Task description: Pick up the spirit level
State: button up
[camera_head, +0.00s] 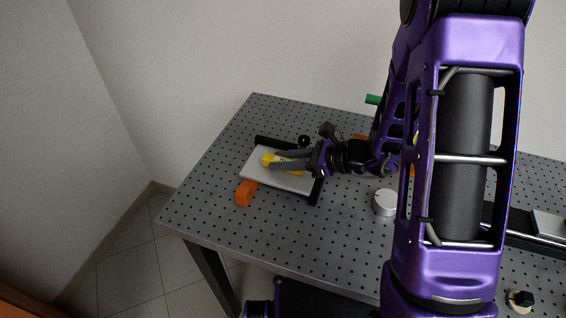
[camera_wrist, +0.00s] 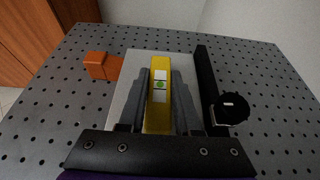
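The spirit level is a yellow bar with a green vial on a white patch. It shows in the wrist view (camera_wrist: 159,95) and in the head view (camera_head: 267,159), partly covered there by my fingers. It lies over a pale grey plate (camera_head: 257,177), which also shows in the wrist view (camera_wrist: 122,98). My gripper (camera_head: 275,160) is low over the plate, with one finger along each long side of the level. In the wrist view my fingers (camera_wrist: 161,75) run very close to its sides. Whether they press on it, or whether it is lifted, I cannot tell.
An orange block (camera_wrist: 102,66) sits left of the plate. A black rail with a round black knob (camera_wrist: 232,107) flanks the plate on the right in the wrist view. A silver cylinder (camera_head: 385,202) stands on the perforated table (camera_head: 220,215).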

aim_at(283, 160)
grip_shut()
notch_tip(283, 160, up, 10)
jog(key=shift+p, duration=0.85)
jog(key=shift+s+f, duration=0.1)
